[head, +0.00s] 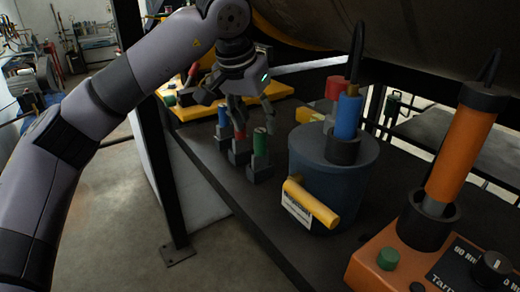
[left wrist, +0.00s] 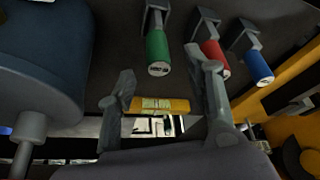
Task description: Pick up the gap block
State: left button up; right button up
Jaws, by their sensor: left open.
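The gap block looks to be the small yellow block with a printed label (left wrist: 157,105); it shows between my two fingertips in the left wrist view. A yellow block (head: 305,115) shows behind the blue pot in the head view and seems to be the same piece, partly hidden. My left gripper (head: 250,122) is open above the row of coloured handles, pointing down. In the left wrist view its fingers (left wrist: 162,108) stand apart on either side of the block's picture; I cannot tell how far beyond them it lies. My right gripper is out of view.
Blue (head: 223,115), red (head: 239,143) and green (head: 260,143) handles stand in dark holders under the gripper. A blue pot (head: 330,185) with a yellow handle (head: 310,203) stands to their right. An orange tester (head: 375,262) is at front right. A yellow tray (head: 190,112) lies behind.

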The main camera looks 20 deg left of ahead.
aim_at(259, 131)
pick_arm(q)
jog(key=shift+w+f+p, duration=0.1)
jog(key=shift+f+p, duration=0.3)
jog(key=p+x, duration=0.1)
jog(key=x, duration=0.2)
jog(key=shift+w+d+f+p, duration=0.15)
jog(key=shift+w+f+p, duration=0.05)
jog(key=shift+f+p, duration=0.1)
jog(key=shift+f, duration=0.25)
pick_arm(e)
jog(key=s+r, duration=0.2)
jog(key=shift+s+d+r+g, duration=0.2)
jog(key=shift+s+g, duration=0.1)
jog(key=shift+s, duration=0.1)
pick_arm(q)
jog(key=shift+c, duration=0.3)
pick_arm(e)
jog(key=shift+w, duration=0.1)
pick_arm(q)
jog(key=c, duration=0.4)
grip_shut()
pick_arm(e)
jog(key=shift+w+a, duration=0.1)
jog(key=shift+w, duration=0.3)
pick_arm(q)
jog(key=shift+r, duration=0.1)
